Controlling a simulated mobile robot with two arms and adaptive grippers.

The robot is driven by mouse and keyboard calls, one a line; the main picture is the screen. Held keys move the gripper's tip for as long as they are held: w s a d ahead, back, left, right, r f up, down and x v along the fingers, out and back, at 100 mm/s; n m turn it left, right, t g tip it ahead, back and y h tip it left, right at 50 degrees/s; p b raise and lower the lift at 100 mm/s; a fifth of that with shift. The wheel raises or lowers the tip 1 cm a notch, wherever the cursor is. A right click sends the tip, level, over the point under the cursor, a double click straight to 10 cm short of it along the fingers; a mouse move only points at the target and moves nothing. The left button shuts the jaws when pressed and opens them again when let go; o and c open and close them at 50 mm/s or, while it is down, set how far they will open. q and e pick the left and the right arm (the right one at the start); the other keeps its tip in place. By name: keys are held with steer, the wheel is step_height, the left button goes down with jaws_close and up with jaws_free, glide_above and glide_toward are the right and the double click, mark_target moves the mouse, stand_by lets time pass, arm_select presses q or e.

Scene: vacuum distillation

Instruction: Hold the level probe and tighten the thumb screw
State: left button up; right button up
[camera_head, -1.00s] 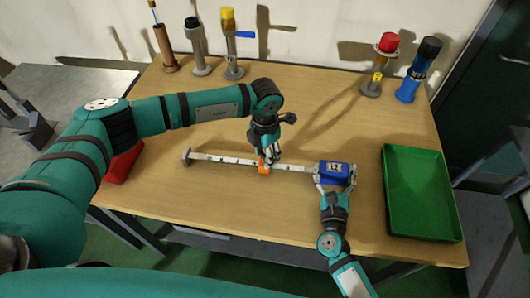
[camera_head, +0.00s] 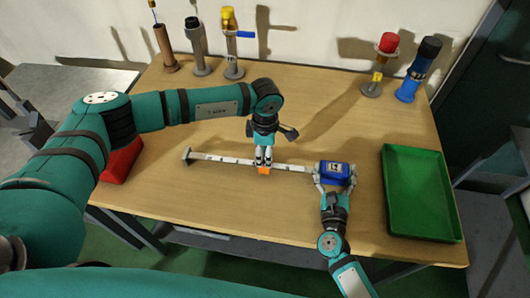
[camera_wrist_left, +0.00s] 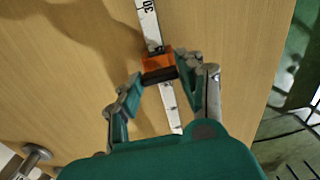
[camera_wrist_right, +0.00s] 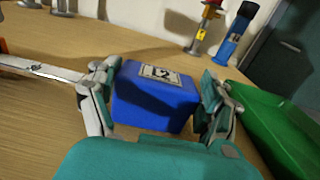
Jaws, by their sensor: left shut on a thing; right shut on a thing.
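The level probe lies across the table as a long white, marked rod (camera_head: 220,159) with a grey foot at its left end and a blue head (camera_head: 332,167) at its right end. The head shows a label reading L2 in the right wrist view (camera_wrist_right: 155,98). My right gripper (camera_head: 335,177) is shut on the blue head, one finger on each side. An orange collar (camera_head: 264,171) sits around the rod, with a dark part beside it (camera_wrist_left: 160,76). My left gripper (camera_head: 264,162) points down and is shut at this collar. The thumb screw is not clearly distinguishable between its fingers.
A green tray (camera_head: 451,200) stands at the right. A red object (camera_head: 122,162) sits at the left edge, beside my left arm. Several upright instruments line the back, including a yellow-topped one (camera_head: 230,45) and a red-topped one (camera_head: 384,62). Bare tabletop surrounds the rod.

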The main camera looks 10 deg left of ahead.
arm_select(q)
steer(key=shift+m, duration=0.4)
steer(key=o, duration=1.2)
steer(key=shift+c, duration=0.2)
steer(key=shift+r, duration=0.1)
step_height(320, 180, up, 12)
